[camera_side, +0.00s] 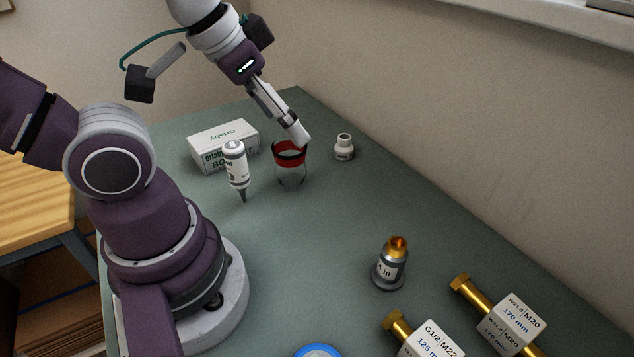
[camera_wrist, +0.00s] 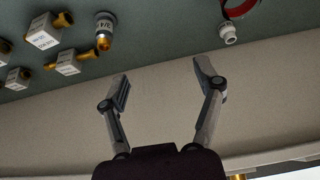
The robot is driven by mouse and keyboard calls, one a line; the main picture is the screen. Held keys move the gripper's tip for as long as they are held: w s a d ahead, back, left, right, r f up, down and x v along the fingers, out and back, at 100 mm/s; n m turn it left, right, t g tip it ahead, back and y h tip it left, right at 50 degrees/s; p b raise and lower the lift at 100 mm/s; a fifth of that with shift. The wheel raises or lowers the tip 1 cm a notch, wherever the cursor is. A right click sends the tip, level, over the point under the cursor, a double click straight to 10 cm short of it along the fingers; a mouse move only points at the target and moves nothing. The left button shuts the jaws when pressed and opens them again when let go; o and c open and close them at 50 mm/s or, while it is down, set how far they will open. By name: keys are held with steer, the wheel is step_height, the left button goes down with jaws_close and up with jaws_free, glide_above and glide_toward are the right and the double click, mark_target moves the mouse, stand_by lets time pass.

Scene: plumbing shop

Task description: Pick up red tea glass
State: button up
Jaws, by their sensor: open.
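The red tea glass (camera_side: 290,165) is a clear tumbler with a red band near its rim, standing upright on the green table. My gripper (camera_side: 302,140) is tilted, with its fingertips right by the far right rim of the glass in the side view; whether they touch it I cannot tell. In the wrist view my gripper (camera_wrist: 162,80) shows two fingers spread wide with nothing between them. Only part of the glass's red band (camera_wrist: 240,8) shows there, cut off at the top edge, right of the fingers.
A white fitting (camera_side: 344,148) stands right of the glass. A white bottle (camera_side: 236,166) and a white box (camera_side: 222,147) are to its left. A wall (camera_side: 470,130) runs along the table's right edge.

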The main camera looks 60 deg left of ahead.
mark_target(295, 170)
steer(key=o, duration=0.3)
steer(key=shift+o, duration=0.2)
